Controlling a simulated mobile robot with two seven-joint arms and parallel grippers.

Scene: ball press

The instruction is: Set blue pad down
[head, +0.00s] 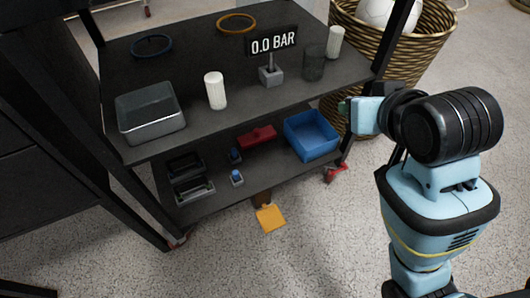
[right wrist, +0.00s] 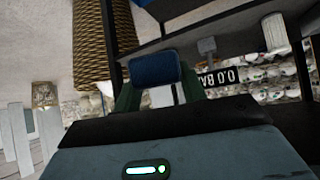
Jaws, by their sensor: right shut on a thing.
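A dark blue pad (right wrist: 156,68) is held in my right gripper (right wrist: 158,95), between its green fingers, in the right wrist view. In the head view the right gripper (head: 346,106) is at the right end of the rack, in front of the wicker basket. The pad cannot be made out clearly there. The rack's top shelf (head: 190,60) and lower shelf (head: 215,190) are to the left of the gripper. My left gripper is not in view.
The top shelf holds a metal tray (head: 150,112), white cylinders (head: 215,90), a dark cup (head: 314,63), a 0.0 BAR display (head: 273,40) and two rings. Below are a blue bin (head: 311,136) and a red block (head: 257,136). A wicker basket (head: 425,50) stands right; a yellow pad (head: 270,218) is low in front.

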